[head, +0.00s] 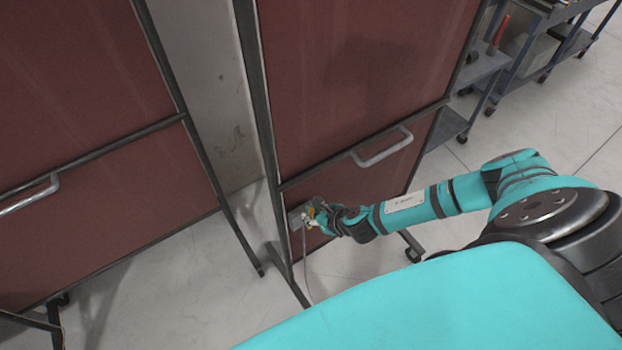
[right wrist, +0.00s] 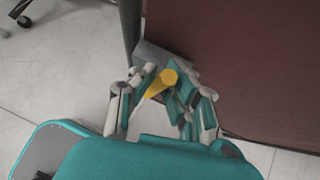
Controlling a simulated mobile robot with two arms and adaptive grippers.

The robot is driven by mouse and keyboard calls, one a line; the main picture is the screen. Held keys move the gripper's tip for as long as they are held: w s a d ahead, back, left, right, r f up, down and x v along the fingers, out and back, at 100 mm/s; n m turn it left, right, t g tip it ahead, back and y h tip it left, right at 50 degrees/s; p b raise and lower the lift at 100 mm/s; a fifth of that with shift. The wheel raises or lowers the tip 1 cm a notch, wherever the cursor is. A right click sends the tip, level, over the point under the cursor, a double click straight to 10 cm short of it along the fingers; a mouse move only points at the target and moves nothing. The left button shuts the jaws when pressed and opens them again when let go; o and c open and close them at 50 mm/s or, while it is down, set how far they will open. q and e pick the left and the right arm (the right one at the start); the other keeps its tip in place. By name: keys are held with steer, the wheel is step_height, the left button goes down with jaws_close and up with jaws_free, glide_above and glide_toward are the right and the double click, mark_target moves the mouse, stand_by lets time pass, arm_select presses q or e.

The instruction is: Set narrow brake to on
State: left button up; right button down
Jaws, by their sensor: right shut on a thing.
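A yellow lever (right wrist: 155,86), which I take to be the narrow brake, sits at a grey box (right wrist: 158,56) by the lower edge of a dark red panel. In the head view the grey box (head: 295,218) is at the panel's lower left, by its dark frame post. My right gripper (head: 318,216) reaches it from the right. In the right wrist view its fingers (right wrist: 163,88) are on both sides of the yellow lever, shut on it. The fingers hide part of the lever, and I cannot tell its on or off setting. My left gripper is not in view.
The red panel (head: 350,60) has a metal handle (head: 382,148) above my right forearm. A second red panel (head: 75,70) with a handle (head: 28,195) stands at left, across a gap. A blue-grey cart (head: 482,68) stands at upper right. A thin cable (head: 305,265) hangs below the box.

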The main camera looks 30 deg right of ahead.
steer(key=shift+s+a, duration=0.1)
steer(key=shift+a, duration=0.45)
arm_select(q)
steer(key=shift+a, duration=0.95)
arm_select(e)
steer(key=shift+s+a+f, duration=0.1)
steer(key=c, duration=1.3)
jaws_free()
steer(key=shift+c, duration=0.2)
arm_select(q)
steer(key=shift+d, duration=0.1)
arm_select(e)
steer(key=shift+d, duration=0.2)
steer(key=v, duration=1.2)
steer(key=shift+a, duration=0.35)
